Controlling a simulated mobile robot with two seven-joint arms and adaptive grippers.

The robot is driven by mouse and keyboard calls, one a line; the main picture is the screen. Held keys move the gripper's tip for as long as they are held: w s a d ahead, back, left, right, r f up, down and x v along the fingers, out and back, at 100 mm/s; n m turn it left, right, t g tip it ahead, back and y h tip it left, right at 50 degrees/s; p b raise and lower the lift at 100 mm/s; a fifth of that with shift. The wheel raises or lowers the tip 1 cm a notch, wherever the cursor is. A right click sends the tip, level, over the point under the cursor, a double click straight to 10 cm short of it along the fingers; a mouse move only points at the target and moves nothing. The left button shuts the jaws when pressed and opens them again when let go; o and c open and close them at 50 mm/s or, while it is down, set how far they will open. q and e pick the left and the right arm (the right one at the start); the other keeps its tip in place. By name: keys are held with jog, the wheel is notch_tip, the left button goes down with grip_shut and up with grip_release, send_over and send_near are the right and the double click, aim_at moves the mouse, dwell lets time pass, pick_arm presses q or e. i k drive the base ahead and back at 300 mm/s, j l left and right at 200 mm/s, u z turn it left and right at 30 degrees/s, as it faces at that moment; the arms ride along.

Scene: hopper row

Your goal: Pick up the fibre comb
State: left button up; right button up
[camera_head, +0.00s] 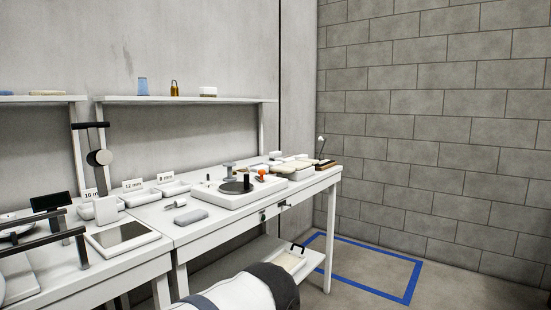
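I cannot single out the fibre comb for certain; the small items on the bench are too small to tell apart. A grey rounded block (190,217) lies on the front of the white bench (215,232). A small pale piece (175,205) lies just behind it. Neither of my grippers shows in the head view. A rounded white and black part, probably one of my arm links, fills the bottom middle and hides some of the floor and lower shelf.
A white device (213,196) with a black disc and an orange knob (260,173) stands mid-bench. Labelled trays (142,197) line the back left. A flat dark-topped panel (122,236) lies left. Several items crowd the right end. A wall shelf (185,100) hangs above.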

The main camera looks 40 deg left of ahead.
aim_at(273, 155)
jog(key=i+u, duration=0.3)
jog(key=i, duration=2.45)
jog(key=i+u, duration=0.4)
jog(key=i+l+u, duration=0.25)
jog(key=u, duration=0.2)
jog(key=i+l+u, duration=0.95)
jog(key=l+u, duration=0.35)
jog(key=i+l+u, duration=0.1)
jog(key=l+u, duration=0.2)
jog(key=u, duration=0.2)
jog(key=l+u, duration=0.45)
